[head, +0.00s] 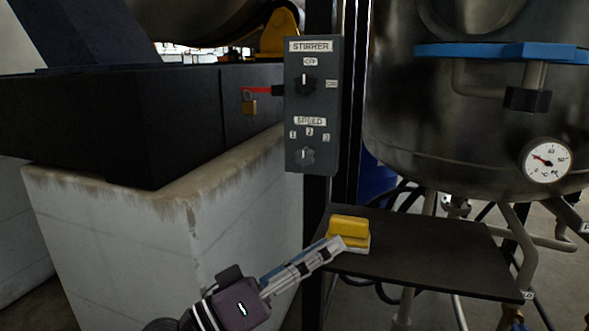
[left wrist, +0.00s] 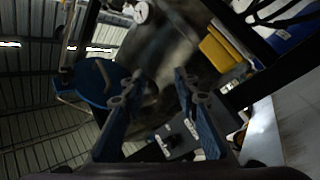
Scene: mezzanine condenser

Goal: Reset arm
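My left gripper (head: 328,249) reaches up from the bottom of the head view, pointing up and to the right. Its fingertips overlap the left edge of a yellow and white sponge-like block (head: 348,229) in the picture. I cannot tell whether they touch it. In the left wrist view the fingers of the left gripper (left wrist: 156,88) stand apart with nothing between them. My right arm and gripper show in neither view.
The block sits on a dark shelf (head: 440,262). A steel tank (head: 450,140) with a dial gauge (head: 547,161) stands right; a pale plinth (head: 245,220) stands left.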

